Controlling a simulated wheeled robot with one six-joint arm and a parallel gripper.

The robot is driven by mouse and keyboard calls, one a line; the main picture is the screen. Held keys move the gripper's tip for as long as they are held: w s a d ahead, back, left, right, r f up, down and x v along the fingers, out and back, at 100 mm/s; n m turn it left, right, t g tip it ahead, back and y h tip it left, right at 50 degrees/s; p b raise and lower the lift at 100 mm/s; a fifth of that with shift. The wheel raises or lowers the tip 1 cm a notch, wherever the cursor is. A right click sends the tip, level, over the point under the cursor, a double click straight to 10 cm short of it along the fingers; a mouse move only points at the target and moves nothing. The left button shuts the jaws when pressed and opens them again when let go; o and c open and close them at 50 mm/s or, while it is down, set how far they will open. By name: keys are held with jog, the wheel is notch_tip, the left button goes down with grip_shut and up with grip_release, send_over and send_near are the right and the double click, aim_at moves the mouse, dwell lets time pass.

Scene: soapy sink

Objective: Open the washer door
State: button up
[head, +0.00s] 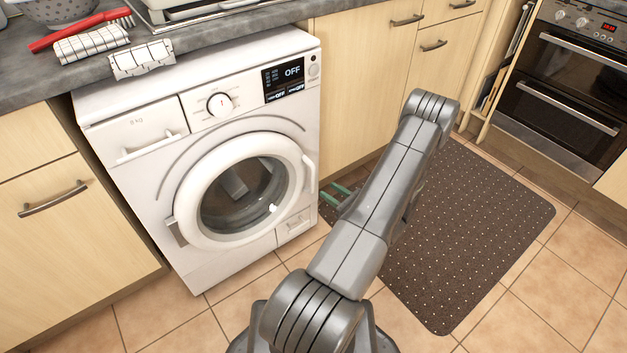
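The white washer (130,185) stands under the grey counter, and its display reads OFF. Its round door (190,215), with a white ring and dark glass, looks shut against the front. A grey piece shows at the door's lower left edge, and the ring's right edge faces my arm. My gripper (336,193) is low, to the right of the door and apart from it. Its two green fingers point left toward the washer, with a gap between them and nothing seen in it. The gripper's body is partly hidden behind my arm.
A dark dotted mat (490,220) lies on the tiled floor at the right. An oven (575,80) stands at the far right. Wooden cabinets (365,70) flank the washer. A red brush (80,30) and a cloth-like item (142,60) lie on the counter (30,75).

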aim_at(313, 188)
jog(key=b+x, duration=0.1)
jog(key=x, duration=0.7)
jog(key=shift+w+a, duration=0.15)
grip_shut()
